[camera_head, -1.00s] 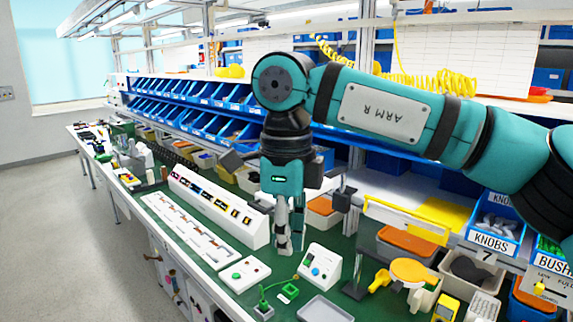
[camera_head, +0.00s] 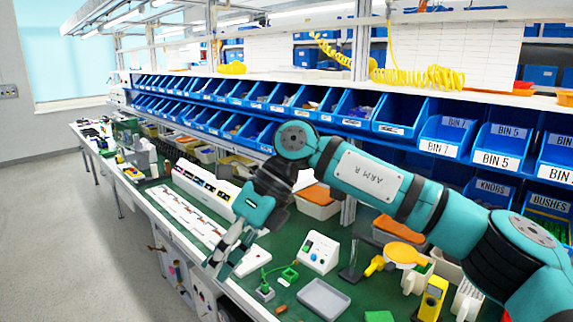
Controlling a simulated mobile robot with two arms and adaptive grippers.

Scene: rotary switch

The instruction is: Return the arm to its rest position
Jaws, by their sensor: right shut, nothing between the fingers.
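My right arm (camera_head: 372,180) reaches in from the lower right and bends down at its wrist. My right gripper (camera_head: 216,268) is shut and empty. It points down and left, tilted, above the bench's front edge. A white control box (camera_head: 318,252) with a blue knob and small coloured buttons stands on the green bench top, right of the gripper and apart from it. A flat white button plate (camera_head: 251,261) lies just right of the fingers. My left gripper is not in view.
A grey tray (camera_head: 323,298) and small green parts (camera_head: 290,274) lie on the bench in front of the box. Yellow tools (camera_head: 432,298) stand at the right. Blue bins (camera_head: 400,113) line the shelf behind. The floor (camera_head: 105,235) at left is clear.

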